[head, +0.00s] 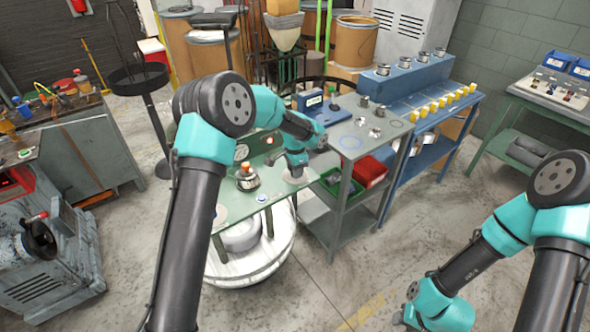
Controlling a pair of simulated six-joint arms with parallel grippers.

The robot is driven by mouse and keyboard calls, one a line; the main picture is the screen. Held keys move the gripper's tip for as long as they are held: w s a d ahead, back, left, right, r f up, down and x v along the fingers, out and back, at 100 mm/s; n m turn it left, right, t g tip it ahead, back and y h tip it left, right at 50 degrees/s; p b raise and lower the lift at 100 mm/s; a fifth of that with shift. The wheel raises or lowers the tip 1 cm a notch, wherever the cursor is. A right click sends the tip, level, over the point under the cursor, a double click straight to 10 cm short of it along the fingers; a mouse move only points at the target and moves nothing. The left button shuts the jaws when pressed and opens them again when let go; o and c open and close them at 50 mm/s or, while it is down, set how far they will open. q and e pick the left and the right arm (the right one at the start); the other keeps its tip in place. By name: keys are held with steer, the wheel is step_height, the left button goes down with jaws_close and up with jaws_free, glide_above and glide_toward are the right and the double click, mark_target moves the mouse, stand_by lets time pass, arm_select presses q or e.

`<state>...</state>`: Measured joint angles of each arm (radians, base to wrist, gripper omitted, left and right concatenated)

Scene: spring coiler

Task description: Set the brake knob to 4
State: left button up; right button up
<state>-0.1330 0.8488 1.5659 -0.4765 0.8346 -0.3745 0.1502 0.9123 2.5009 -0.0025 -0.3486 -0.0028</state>
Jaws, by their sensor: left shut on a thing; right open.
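My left gripper (296,171) points down at the right part of the green tabletop panel (238,207). It is shut over a pale round dial plate (288,180). The thing in its jaws appears to be the brake knob, but fingers and wrist hide it. The number it points to is too small to read. My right gripper (402,318) is low at the bottom right, far from the panel, open; its fingers are barely visible.
The panel also carries a gauge (241,152), an orange-topped device (247,178) and a blue button (262,198). To the right stand a grey cart (352,148) with a red bin (370,170) and a blue bench (425,90). Floor at front centre is clear.

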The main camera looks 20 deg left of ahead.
arm_select(q)
steer(key=shift+m, duration=1)
steer(key=o, duration=0.9)
steer(key=shift+r, duration=0.15)
step_height(320, 180, up, 17)
steer(key=shift+r, duration=0.1)
